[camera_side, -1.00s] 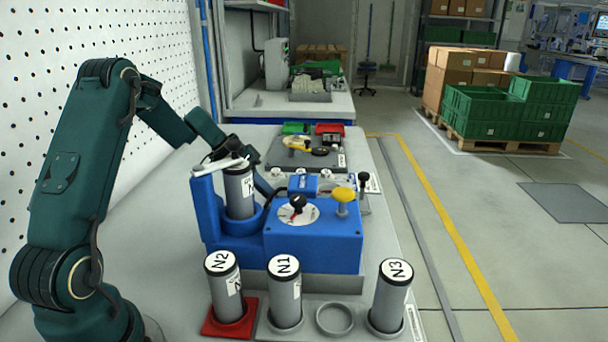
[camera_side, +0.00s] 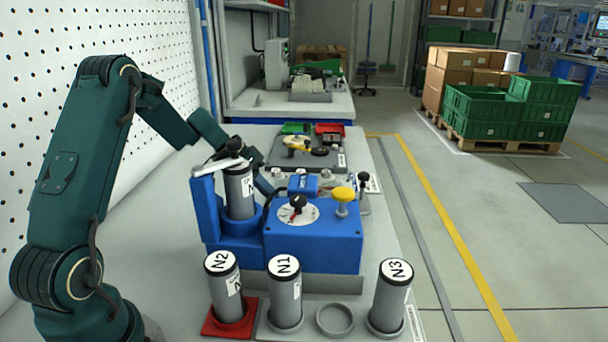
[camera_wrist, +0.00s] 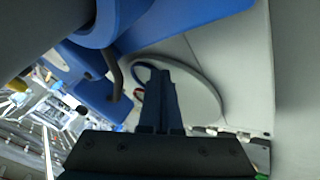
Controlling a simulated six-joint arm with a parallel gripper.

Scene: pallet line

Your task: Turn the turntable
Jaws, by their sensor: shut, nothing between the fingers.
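A pale round disc (camera_wrist: 203,100), which looks like the turntable, lies flat beside the blue fixture in the wrist view. Small blue and red marks show on its far edge beside my fingers. My gripper (camera_wrist: 160,72) is shut and empty, with its dark fingers over the disc. I cannot tell whether they touch it. In the side view the disc and my fingertips are hidden behind the blue fixture (camera_side: 315,243) and the grey cylinder (camera_side: 239,195) standing in its holder.
The fixture carries a white dial with a black knob (camera_side: 297,202) and a yellow button (camera_side: 343,194). Cylinders N2 (camera_side: 226,292), N1 (camera_side: 285,296) and N3 (camera_side: 390,299) stand in front, beside an empty ring (camera_side: 335,319). A dark cable (camera_wrist: 115,75) hangs close to my fingers.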

